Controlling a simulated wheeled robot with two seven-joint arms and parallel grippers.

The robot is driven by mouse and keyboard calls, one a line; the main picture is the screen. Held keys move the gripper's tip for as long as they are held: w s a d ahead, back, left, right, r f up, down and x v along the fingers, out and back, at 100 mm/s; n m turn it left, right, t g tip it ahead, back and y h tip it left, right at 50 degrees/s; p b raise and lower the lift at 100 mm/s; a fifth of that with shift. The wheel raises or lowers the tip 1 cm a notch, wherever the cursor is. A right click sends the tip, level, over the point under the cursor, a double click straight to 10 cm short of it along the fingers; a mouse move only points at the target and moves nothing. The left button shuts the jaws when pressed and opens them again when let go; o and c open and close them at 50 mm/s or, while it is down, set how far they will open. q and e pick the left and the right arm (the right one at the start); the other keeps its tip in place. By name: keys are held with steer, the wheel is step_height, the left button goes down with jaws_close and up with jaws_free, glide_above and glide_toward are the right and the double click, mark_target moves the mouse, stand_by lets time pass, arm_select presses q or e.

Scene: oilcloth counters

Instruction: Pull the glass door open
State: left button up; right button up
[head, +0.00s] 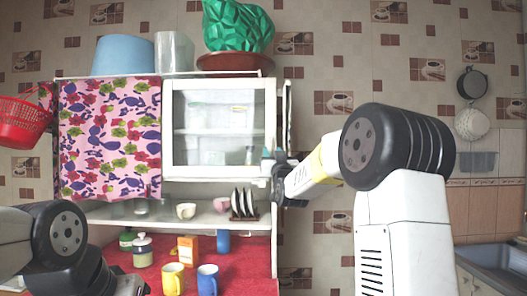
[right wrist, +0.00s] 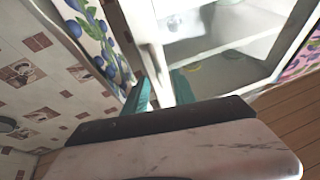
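The glass door (head: 218,169) has a white frame and a clear pane, and it forms the right half of the white wall cabinet's front. It looks closed or nearly so. My right gripper (head: 271,156) is at the right edge of its frame, low down. In the right wrist view, the teal fingers of the right gripper (right wrist: 161,88) lie on both sides of a white upright part of the glass door (right wrist: 157,62) and seem to touch it. Whether that part is a handle or the frame edge is unclear. My left arm shows at lower left; its fingers are not visible.
A flowered cloth (head: 110,140) covers the cabinet's left half. A green faceted vase (head: 237,25) and a blue tub (head: 123,55) stand on top. Below are an open shelf with a plate rack (head: 244,204) and a red counter with a yellow mug (head: 173,279) and a blue mug (head: 207,280).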

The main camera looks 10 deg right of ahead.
steer(key=shift+x, duration=1.35)
jaws_close()
stand_by(0.4)
